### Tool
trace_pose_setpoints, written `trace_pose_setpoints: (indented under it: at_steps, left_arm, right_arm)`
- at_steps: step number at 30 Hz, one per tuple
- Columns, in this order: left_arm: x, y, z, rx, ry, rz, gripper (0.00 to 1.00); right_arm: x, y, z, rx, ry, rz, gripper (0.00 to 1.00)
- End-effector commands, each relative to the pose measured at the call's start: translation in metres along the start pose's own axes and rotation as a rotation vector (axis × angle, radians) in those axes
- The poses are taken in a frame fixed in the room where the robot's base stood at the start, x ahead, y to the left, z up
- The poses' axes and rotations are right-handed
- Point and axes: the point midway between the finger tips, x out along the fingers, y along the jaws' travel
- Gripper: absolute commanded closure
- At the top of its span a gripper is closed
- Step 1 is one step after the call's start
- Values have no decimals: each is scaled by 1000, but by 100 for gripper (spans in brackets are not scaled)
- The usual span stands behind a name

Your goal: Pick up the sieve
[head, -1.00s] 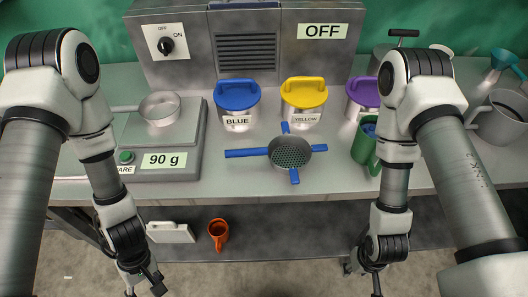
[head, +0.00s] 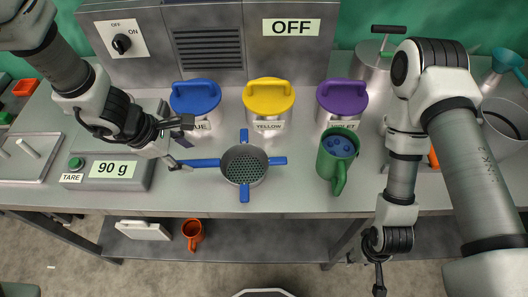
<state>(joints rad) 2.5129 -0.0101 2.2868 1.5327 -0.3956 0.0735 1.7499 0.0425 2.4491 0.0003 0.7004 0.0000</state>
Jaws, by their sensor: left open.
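The sieve (head: 244,170) lies on the steel worktop in the head view, with a grey perforated bowl, a long blue handle pointing left and short blue lugs around its rim. My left gripper (head: 186,145) is over the scale's right side, just left of the sieve. Its fingers are spread, with nothing between them. The lower fingertip is close to the handle's left end; I cannot tell if they touch. My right gripper (head: 377,278) hangs low in front of the worktop's front edge, far from the sieve; its fingers are too small to read.
The scale (head: 131,172) reads 90 g, partly behind my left arm. Blue (head: 196,96), yellow (head: 268,100) and violet (head: 342,100) lidded canisters stand behind the sieve. A green mug (head: 332,165) stands to its right. The worktop in front of the sieve is clear.

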Motion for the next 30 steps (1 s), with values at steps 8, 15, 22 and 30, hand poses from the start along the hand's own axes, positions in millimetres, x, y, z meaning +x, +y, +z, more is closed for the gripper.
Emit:
trace_pose_setpoints:
  at_steps: [8, 15, 22, 30]
  left_arm:
    - [32, 1, 2, 1, 2, -4, 48]
    - [72, 7, 8, 0, 1, -5, 48]
    - [78, 8, 8, 1, 0, -1, 48]
    - [79, 7, 7, 1, 0, -2, 48]
  right_arm:
    - [3, 0, 1, -4, -2, 0, 60]
    - [-5, 0, 0, -2, -1, 0, 60]
    - [-5, 0, 0, -3, -1, 0, 60]
    - [-2, 0, 0, -3, -1, 0, 60]
